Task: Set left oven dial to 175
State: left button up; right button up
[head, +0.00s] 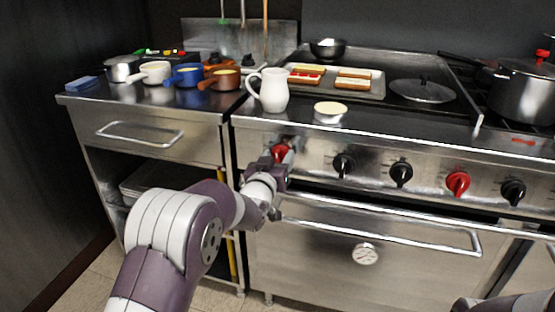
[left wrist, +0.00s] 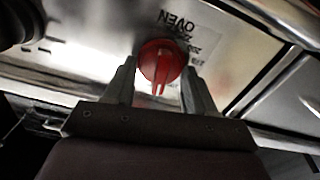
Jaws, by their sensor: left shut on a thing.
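The left oven dial (head: 281,151) is a red knob at the left end of the stove's steel front panel. My left gripper (head: 279,165) is at this dial and partly covers it in the head view. In the left wrist view the red dial (left wrist: 160,62) sits between the two fingers of my left gripper (left wrist: 160,85), which is shut on it. An upside-down OVEN label with numbers shows beside the dial there. The numbers are too small and partly hidden to read a setting. Only a part of my right arm shows at the bottom right of the head view.
Black knobs (head: 344,165) and another red knob (head: 458,183) line the panel to the right. The oven door handle (head: 380,232) runs below. A white pitcher (head: 272,90) and a round cream-topped dish (head: 330,112) stand above near the panel's edge.

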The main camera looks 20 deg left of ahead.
pick_arm(q)
jog(key=n, duration=0.4)
jog(key=shift+a, duration=0.1)
jog(key=n, duration=0.6)
jog(key=shift+a+f, duration=0.1)
jog(key=n, duration=0.5)
jog(key=shift+f+p, duration=0.1)
jog(key=shift+p, duration=0.3)
jog(key=shift+f+n, duration=0.15)
jog(key=shift+n, duration=2.55)
jog(key=o, duration=1)
jog(key=shift+s, duration=0.1)
